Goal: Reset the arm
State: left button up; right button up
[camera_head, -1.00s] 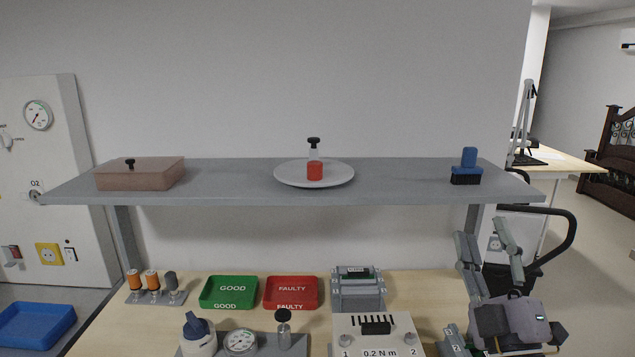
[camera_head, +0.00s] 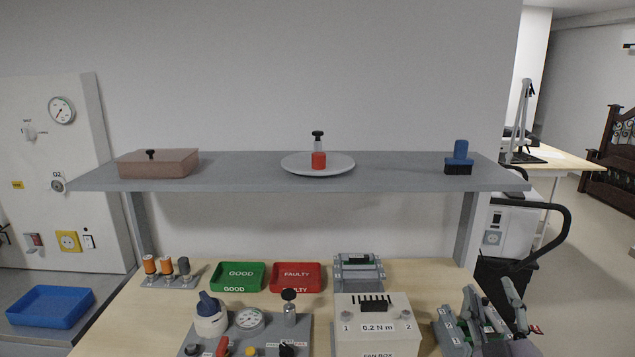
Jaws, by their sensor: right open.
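My right gripper (camera_head: 492,303) is at the lower right, with its fingers apart and pointing up. It is empty, beside the right end of the workbench, near a grey numbered fixture (camera_head: 452,330). The rest of my right arm is mostly below the picture. My left gripper is not in view.
A grey shelf (camera_head: 240,182) spans above the workbench (camera_head: 225,303), bearing a brown lidded box (camera_head: 160,165), a plate (camera_head: 340,163) with a red-based bottle (camera_head: 318,158), and a blue brush (camera_head: 459,160). Green (camera_head: 238,277) and red (camera_head: 297,278) trays and a fan box (camera_head: 372,329) stand below.

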jog(key=s+f+m+g, duration=0.1)
jog(key=s+f+g, duration=0.2)
jog(key=f, duration=0.4)
jog(key=s+a+f+m+g+y, duration=0.1)
jog(key=s+f+m+g, duration=0.15)
jog(key=f, duration=0.55)
jog(key=s+f+g, duration=0.4)
jog(key=f, duration=0.3)
jog(key=s+a+f+g+y, duration=0.2)
jog(key=s+a+f+g, duration=0.15)
jog(key=s+f, duration=0.35)
jog(key=s+a+f+g+y, duration=0.1)
jog(key=s+a+f+g, duration=0.3)
jog(key=s, duration=0.5)
notch_tip(320, 180, down, 25)
jog(key=d+g, duration=0.1)
jog(key=s+d+f+g, duration=0.1)
jog(key=s+d+f, duration=0.2)
jog(key=s+f, duration=1.4)
jog(key=shift+s, duration=0.4)
